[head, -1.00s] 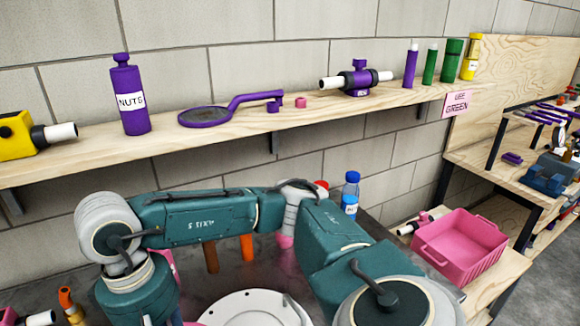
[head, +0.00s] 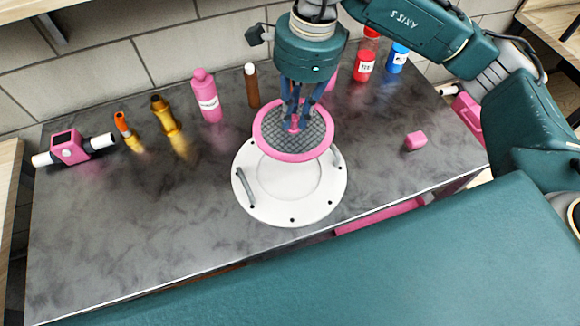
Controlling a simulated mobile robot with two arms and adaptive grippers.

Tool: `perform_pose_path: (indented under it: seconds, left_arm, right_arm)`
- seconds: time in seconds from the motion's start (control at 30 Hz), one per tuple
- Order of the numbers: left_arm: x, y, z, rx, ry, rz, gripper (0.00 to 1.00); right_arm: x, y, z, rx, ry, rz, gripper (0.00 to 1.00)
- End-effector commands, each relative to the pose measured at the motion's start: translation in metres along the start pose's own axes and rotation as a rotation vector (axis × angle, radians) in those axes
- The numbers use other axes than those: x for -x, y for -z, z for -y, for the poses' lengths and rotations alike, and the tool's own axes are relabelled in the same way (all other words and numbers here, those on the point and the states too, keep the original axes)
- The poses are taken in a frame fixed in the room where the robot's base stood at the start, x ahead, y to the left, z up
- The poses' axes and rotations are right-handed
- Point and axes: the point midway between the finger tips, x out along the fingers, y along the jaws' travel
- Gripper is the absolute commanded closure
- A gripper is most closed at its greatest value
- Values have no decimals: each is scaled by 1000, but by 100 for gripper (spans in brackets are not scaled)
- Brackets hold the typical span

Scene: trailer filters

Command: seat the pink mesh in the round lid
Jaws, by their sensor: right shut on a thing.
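The pink mesh (head: 275,146), a round grey screen with a pink rim, hangs above the back part of the round lid. The white round lid (head: 291,211) lies on the grey worktop, with dark bolts around its edge, a handle on each side and a shallow round recess. My right gripper (head: 294,122) points down and is shut on the mesh's pink middle knob. The mesh looks slightly raised and offset toward the back of the recess; its exact height cannot be told. My left gripper is not in view.
On the grey worktop (head: 120,230), a pink bottle (head: 207,98), brown tube (head: 252,88), golden bottle (head: 165,115) and orange-topped tube (head: 128,131) stand behind left. A pink pipe fitting (head: 70,147) lies far left. The front left is clear.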

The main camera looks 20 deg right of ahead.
Motion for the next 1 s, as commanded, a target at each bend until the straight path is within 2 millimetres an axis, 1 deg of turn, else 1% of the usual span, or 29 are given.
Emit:
perform_pose_path:
  seconds: [0.03,0.1,0.2,0.27,0.3,0.37,0.7,0.8,0.9,1.0]
  left_arm:
    - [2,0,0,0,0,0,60]
    - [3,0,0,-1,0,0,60]
    - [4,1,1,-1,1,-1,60]
    - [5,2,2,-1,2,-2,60]
    - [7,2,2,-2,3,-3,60]
    - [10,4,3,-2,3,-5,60]
    - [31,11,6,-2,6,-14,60]
    - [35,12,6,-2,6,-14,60]
    - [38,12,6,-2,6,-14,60]
    - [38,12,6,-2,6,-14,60]
  right_arm:
    - [4,-4,2,-72,9,-1,100]
    - [6,-6,5,-163,19,-3,100]
    - [7,-9,8,-242,27,-5,100]
    - [3,-9,8,-266,28,-7,100]
    - [-2,-8,8,-274,26,-7,100]
    - [-12,-6,7,-278,26,-9,100]
    - [-102,4,5,-275,24,-9,100]
    - [-124,6,6,-275,26,-8,100]
    - [-139,8,6,-273,28,-7,100]
    - [-147,8,7,-273,28,-6,100]
